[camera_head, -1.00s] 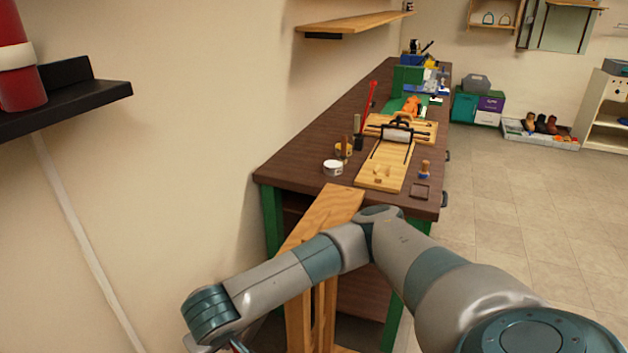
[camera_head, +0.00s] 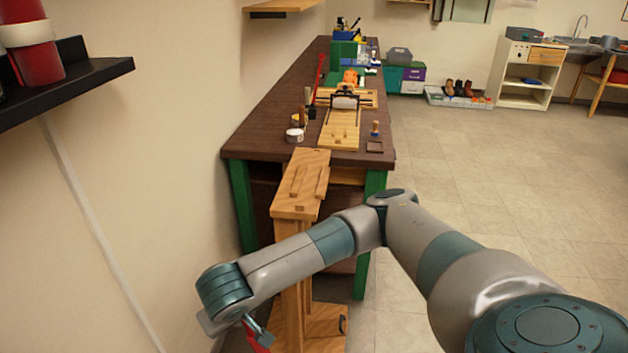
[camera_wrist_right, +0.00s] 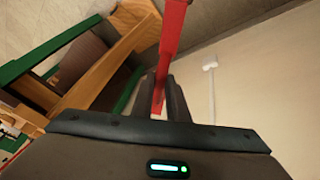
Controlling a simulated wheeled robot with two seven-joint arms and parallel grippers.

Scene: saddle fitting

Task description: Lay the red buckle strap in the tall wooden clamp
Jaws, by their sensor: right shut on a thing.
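The tall wooden clamp (camera_head: 303,183) stands on the floor at the near end of the workbench, with its post and flat base (camera_head: 325,325) partly behind my right arm. It also shows as wooden pieces in the wrist view (camera_wrist_right: 105,72). My right gripper (camera_head: 258,333) is at the bottom of the head view, left of the clamp's post and below its top. It is shut on the red buckle strap (camera_wrist_right: 172,40), which extends away from the fingers in the wrist view. Only a small red part (camera_head: 260,346) shows in the head view. My left gripper is not in view.
The brown workbench (camera_head: 265,130) with green legs stands behind the clamp, carrying a wooden board (camera_head: 340,131), a white tin (camera_head: 294,135) and tools. A wall with a black shelf (camera_head: 100,70) is at left. Open tiled floor (camera_head: 480,190) lies right.

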